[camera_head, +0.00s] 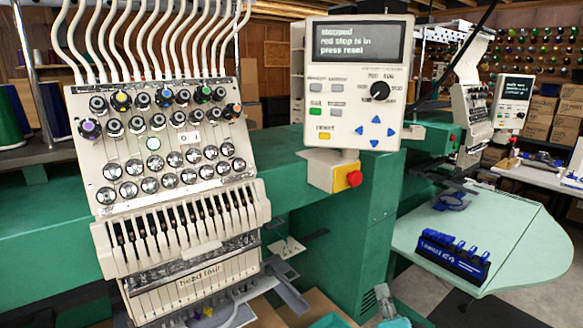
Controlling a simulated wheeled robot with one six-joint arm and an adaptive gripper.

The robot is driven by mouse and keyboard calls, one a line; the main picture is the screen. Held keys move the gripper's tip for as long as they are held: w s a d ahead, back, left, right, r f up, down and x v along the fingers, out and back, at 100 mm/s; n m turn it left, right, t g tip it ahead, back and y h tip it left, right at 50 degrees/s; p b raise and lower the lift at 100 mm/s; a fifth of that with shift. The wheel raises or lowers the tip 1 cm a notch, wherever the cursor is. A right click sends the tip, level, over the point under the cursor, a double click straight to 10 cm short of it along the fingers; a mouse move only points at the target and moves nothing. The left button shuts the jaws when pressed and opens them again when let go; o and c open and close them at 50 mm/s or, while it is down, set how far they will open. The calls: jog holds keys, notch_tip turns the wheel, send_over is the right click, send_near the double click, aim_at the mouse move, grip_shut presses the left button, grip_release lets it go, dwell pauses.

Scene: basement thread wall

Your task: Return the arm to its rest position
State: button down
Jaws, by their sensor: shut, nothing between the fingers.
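My gripper and arm cannot be made out in the head view. A multi-needle embroidery head (175,150) labelled "head four" fills the left side, with rows of knobs and white thread tubes on top. A control panel (352,85) to its right reads "stopped, red stop is in, press reset". A red stop button (354,179) sits on a yellow box (322,172) below the panel.
A green machine beam (45,225) runs behind the head. A pale green table (520,240) at right bears a dark blue rack (452,256) of small items. A second head (472,120) and panel (513,100) stand farther back. Cardboard boxes (540,115) are at far right.

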jog(key=s+f+n+g+y, duration=0.1)
jog(key=s+f+n, duration=0.7)
jog(key=s+f, duration=1.05)
jog(key=s+f+n+g, duration=0.1)
jog(key=s+f+n, duration=0.1)
jog(key=s, duration=0.9)
jog(key=s+d+f+n, duration=0.1)
jog(key=s+n, duration=0.3)
jog(key=s, duration=0.8)
jog(key=shift+f+g, duration=0.4)
